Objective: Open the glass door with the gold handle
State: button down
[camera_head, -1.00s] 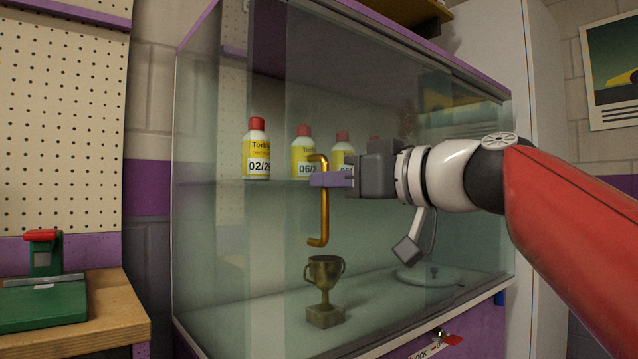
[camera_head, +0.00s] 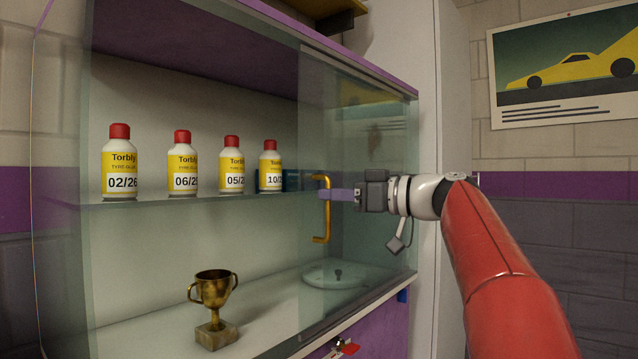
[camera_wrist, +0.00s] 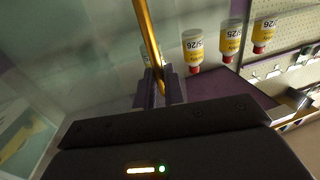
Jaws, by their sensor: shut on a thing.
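The glass door (camera_head: 350,250) is a sliding pane at the right part of the cabinet front, and the left part of the front stands open. Its gold handle (camera_head: 326,215) is an upright bar on the pane's left side. My gripper (camera_head: 328,194) is shut on the handle's middle from the right. In the wrist view the gold handle (camera_wrist: 148,35) runs between the gripper's purple fingers (camera_wrist: 158,90).
Several yellow bottles with red caps (camera_head: 120,165) stand on the glass shelf (camera_head: 200,199). A bronze trophy (camera_head: 214,305) stands on the cabinet floor. A round clear disc (camera_head: 335,276) lies behind the door. Keys (camera_head: 345,345) hang low at the front.

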jog(key=shift+w+d, duration=0.3)
jog(key=shift+w, duration=0.05)
jog(key=c, duration=1.5)
grip_release()
jog(key=v, duration=0.7)
jog(key=shift+s+d+b, duration=0.25)
jog(key=shift+d+b, duration=0.1)
jog(key=shift+b, duration=0.1)
